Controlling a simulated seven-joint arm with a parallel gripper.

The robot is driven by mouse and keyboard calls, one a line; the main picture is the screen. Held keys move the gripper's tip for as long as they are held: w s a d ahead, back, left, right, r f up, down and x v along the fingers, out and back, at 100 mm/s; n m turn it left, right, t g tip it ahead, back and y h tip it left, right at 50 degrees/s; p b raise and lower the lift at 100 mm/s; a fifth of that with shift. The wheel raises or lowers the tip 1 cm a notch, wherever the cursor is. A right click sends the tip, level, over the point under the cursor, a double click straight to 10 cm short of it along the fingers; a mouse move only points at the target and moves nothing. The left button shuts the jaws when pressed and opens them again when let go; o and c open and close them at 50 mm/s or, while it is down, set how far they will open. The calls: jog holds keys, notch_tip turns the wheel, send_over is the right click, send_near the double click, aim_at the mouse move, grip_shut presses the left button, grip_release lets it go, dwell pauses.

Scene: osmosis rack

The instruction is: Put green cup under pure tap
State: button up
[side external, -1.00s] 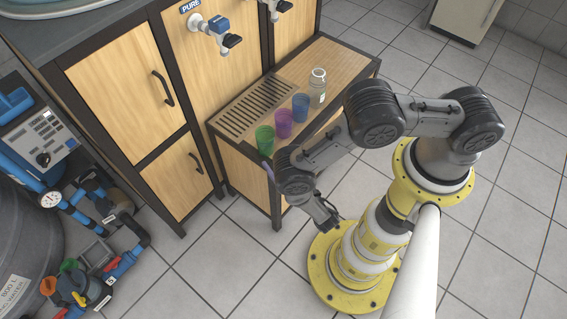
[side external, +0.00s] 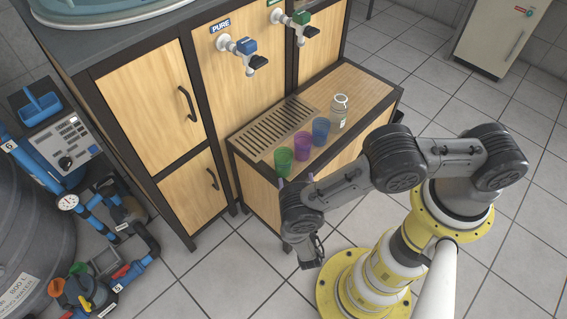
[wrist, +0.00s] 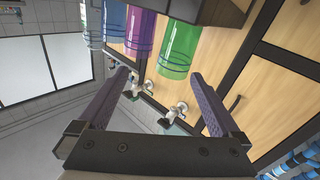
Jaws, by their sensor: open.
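The green cup (side external: 283,162) stands upright at the near left end of the low bench, beside its drain grate. It also shows large at the top of the wrist view (wrist: 180,48). My gripper (side external: 296,180) is open and empty just in front of the bench edge; the forearm partly hides it, with only purple fingertips showing. In the wrist view my gripper (wrist: 160,75) has its two fingers wide apart, and the green cup lies beyond them, apart from them. The pure tap (side external: 243,52), with a blue handle under a PURE label, is on the cabinet front above the grate.
A green-handled tap (side external: 298,24) is right of the pure tap. The drain grate (side external: 273,128) is clear.

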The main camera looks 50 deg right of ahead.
aim_at(283, 168)
jog(key=a+f+m+g+h, duration=0.1)
jog(key=a+m+g+h, duration=0.1)
jog(key=a+m+g, duration=0.3)
jog(key=w+d+t, duration=0.1)
jog(key=w+d, duration=0.1)
jog(key=w+d+n+t, duration=0.1)
jog(key=w+d, duration=0.2)
jog(key=shift+w+d+f, duration=0.1)
jog(key=shift+w+d, duration=0.1)
jog(key=shift+w, duration=0.1)
jog(key=shift+n, duration=0.3)
jog(key=shift+x, duration=2.55)
jog(key=shift+w+a+r, duration=0.15)
jog(key=shift+a+r, duration=0.05)
jog(key=shift+a, duration=0.05)
jog(key=c, duration=1.4)
jog(key=shift+c, duration=0.2)
jog(key=shift+r, duration=0.15)
